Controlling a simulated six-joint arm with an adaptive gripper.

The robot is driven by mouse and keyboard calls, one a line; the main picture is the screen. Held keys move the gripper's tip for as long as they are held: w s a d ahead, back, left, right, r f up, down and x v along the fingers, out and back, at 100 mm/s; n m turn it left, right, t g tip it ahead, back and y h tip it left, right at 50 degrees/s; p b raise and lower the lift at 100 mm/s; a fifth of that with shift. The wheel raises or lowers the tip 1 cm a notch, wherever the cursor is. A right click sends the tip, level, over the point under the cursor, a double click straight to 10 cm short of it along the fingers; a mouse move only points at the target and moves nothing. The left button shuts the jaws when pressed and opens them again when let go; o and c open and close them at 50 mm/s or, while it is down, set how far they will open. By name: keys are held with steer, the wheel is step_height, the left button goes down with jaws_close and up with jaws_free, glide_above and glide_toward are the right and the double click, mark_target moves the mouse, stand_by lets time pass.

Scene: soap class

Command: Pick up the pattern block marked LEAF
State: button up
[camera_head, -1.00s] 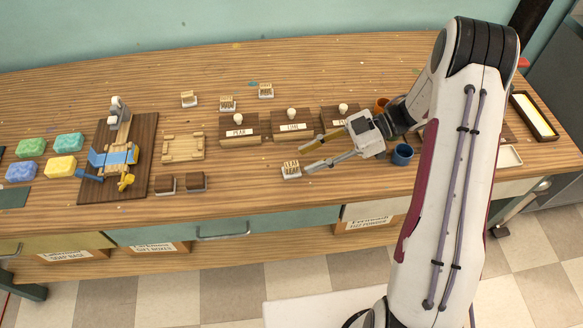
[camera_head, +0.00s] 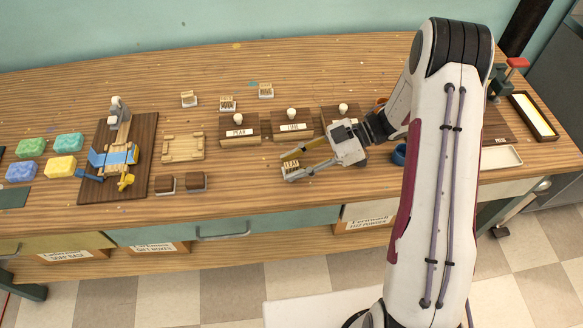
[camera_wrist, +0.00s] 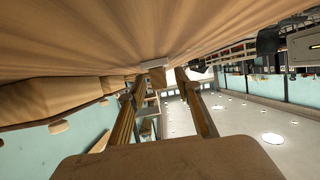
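The small pale pattern block (camera_head: 290,168) stands near the front of the wooden table, right of the two dark brown blocks. Its marking is too small to read for certain now. My gripper (camera_head: 286,167) is low over the table, with one finger on the far side of this block and one on the near side. In the wrist view a small pale block (camera_wrist: 157,77) shows between and just beyond the fingertips (camera_wrist: 160,84), with gaps at its sides. The fingers are apart, and I see no clear grip on it.
Dark stands with white-knobbed stamps, one labelled PEAR (camera_head: 239,131) and one LIME (camera_head: 294,127), are just behind my gripper. A blue cup (camera_head: 399,154) is beside my arm. A wooden tray (camera_head: 183,147) lies left.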

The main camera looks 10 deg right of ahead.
mark_target(295, 163)
jaws_close()
steer(key=shift+r, duration=0.15)
steer(key=shift+r, duration=4.9)
